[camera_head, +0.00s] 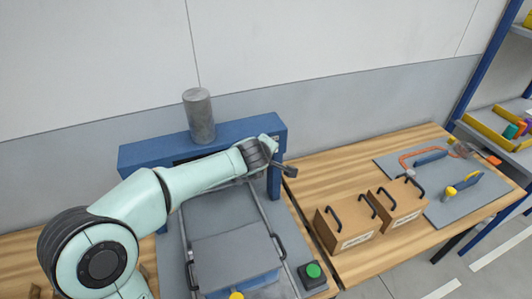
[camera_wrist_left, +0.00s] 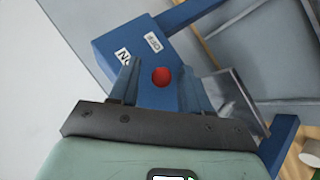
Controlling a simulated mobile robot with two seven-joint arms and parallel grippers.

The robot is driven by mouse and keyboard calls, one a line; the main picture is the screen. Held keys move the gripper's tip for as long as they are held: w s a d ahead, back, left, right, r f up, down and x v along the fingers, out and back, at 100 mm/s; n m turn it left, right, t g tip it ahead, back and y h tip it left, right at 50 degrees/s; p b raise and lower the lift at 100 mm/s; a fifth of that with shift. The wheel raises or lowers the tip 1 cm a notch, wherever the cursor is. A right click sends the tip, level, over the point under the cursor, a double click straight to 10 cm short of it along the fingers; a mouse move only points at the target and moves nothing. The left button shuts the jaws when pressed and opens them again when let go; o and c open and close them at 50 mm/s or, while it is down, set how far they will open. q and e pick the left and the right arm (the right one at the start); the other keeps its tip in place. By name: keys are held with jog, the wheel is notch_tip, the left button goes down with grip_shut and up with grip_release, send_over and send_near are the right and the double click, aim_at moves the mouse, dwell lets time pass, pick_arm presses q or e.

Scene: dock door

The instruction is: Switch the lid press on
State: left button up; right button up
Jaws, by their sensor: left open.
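The lid press is a blue frame (camera_head: 148,157) with a grey cylinder (camera_head: 199,117) on top, standing at the back of the bench in the head view. My left gripper (camera_head: 290,170) is at the right end of its beam. In the left wrist view the gripper (camera_wrist_left: 161,75) is open, with a finger on each side of a round red knob (camera_wrist_left: 161,77) in front of the blue frame (camera_wrist_left: 115,45). Two white labels (camera_wrist_left: 153,42) are beside it; one seems to read OFF, the other is partly hidden. I cannot tell whether the fingers touch the knob. My right gripper is not in view.
A grey lid-like plate (camera_head: 235,258) lies in front of the press, with a green button box (camera_head: 313,271) to its right. Two cardboard boxes (camera_head: 345,228) and a grey mat (camera_head: 447,208) with tools are on the right bench. A blue shelf (camera_head: 484,62) stands far right.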

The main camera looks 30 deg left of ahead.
pick_arm(q)
jog(key=v, duration=1.2)
jog(key=shift+r, duration=0.15)
jog(key=shift+s+d, duration=0.1)
